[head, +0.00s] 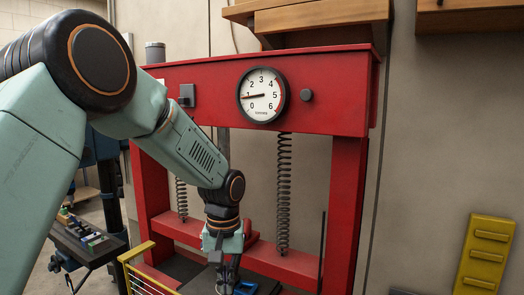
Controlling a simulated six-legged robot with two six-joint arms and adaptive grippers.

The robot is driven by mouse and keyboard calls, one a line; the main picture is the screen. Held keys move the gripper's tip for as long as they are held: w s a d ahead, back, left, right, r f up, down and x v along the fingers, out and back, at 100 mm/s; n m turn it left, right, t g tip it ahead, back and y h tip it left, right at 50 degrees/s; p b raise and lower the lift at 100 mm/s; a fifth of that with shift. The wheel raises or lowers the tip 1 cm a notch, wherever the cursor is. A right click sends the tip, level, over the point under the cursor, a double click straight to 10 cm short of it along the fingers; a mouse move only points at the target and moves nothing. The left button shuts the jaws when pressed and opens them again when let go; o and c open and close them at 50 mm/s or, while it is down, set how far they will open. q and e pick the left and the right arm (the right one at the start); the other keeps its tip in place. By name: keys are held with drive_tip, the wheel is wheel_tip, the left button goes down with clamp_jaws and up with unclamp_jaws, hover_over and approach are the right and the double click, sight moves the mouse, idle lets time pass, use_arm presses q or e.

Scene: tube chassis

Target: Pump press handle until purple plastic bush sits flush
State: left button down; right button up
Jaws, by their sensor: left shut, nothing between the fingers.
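The red press (345,200) stands in front of me. Its round gauge (262,95) has the needle near 1. Two dark coil springs (284,195) hang from its top beam. A thin dark rod (321,252) stands upright by the right post; I cannot tell whether it is the press handle. My left gripper (228,284) points down in front of the press's lower crossbar, shut and empty, with its tips near the bottom edge. No purple bush shows. My right gripper is out of view.
A yellow rack (137,252) stands just left of my left gripper. A blue item (245,288) lies beside the fingers. A small table with parts (80,235) is at the left. A yellow stepped panel (485,255) is at the lower right. Wooden shelving (320,18) hangs above.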

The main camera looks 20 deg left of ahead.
use_arm(q)
drive_tip(key=shift+s+f+b, duration=0.1)
drive_tip(key=shift+f+b, duration=0.4)
drive_tip(key=shift+f, duration=1.15)
wheel_tip(320, 180, up, 6)
drive_tip(key=p, duration=0.5)
drive_tip(key=shift+f+p, duration=0.2)
drive_tip(key=shift+p, duration=0.15)
wheel_tip(320, 180, up, 10)
drive_tip(key=shift+r, duration=2.55)
drive_tip(key=shift+f, duration=0.1)
